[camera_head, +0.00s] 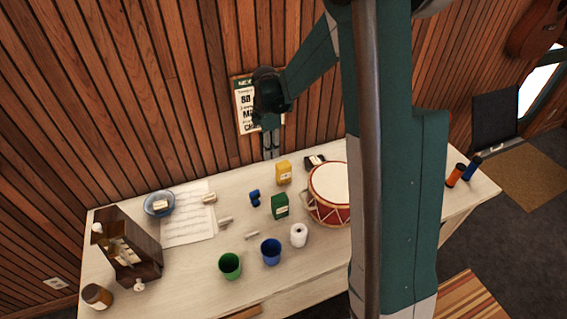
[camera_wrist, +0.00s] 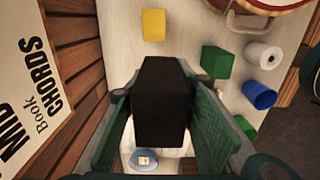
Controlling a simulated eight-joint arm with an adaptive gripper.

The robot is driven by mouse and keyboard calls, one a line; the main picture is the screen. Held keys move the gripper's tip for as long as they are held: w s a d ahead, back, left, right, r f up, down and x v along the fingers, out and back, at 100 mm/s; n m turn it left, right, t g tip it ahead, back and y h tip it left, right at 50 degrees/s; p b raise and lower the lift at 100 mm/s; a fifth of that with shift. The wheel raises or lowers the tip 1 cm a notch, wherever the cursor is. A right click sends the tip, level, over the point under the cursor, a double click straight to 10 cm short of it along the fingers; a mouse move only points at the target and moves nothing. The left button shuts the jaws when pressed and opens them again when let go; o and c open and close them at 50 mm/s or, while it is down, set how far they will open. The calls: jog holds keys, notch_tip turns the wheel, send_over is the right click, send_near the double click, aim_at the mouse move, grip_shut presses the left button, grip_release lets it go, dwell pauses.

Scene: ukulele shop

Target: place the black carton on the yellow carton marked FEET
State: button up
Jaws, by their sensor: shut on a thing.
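The black carton (camera_wrist: 160,90) is between the two fingers of my gripper (camera_wrist: 168,125) in the wrist view, and the fingers are shut on it. In the head view my gripper (camera_head: 270,145) points down near the wall, above the back of the table, and I cannot make the carton out there. The yellow carton (camera_head: 284,173) stands on the table below and to the right of my gripper. It also shows in the wrist view (camera_wrist: 153,25), apart from the black carton. Its marking is too small to read.
A green carton (camera_head: 279,206), a red drum (camera_head: 330,214) and a small dark object (camera_head: 314,162) stand near the yellow carton. Cups, a white roll (camera_head: 299,235) and a blue bowl (camera_head: 150,208) stand elsewhere on the table (camera_head: 195,265). A poster (camera_head: 243,100) hangs behind my gripper.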

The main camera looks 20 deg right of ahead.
jog(key=r, duration=0.1)
send_over(284, 164)
jog(key=shift+s+a+p, duration=0.1)
jog(key=shift+a+p, duration=0.05)
jog(key=shift+p, duration=0.3)
jog(key=shift+f, duration=0.1)
jog(key=shift+f, duration=3)
jog(key=shift+f, duration=1.85)
jog(key=shift+f, duration=0.15)
jog(key=o, duration=0.5)
jog(key=shift+c, duration=0.2)
jog(key=o, duration=0.5)
jog(key=shift+c, duration=0.2)
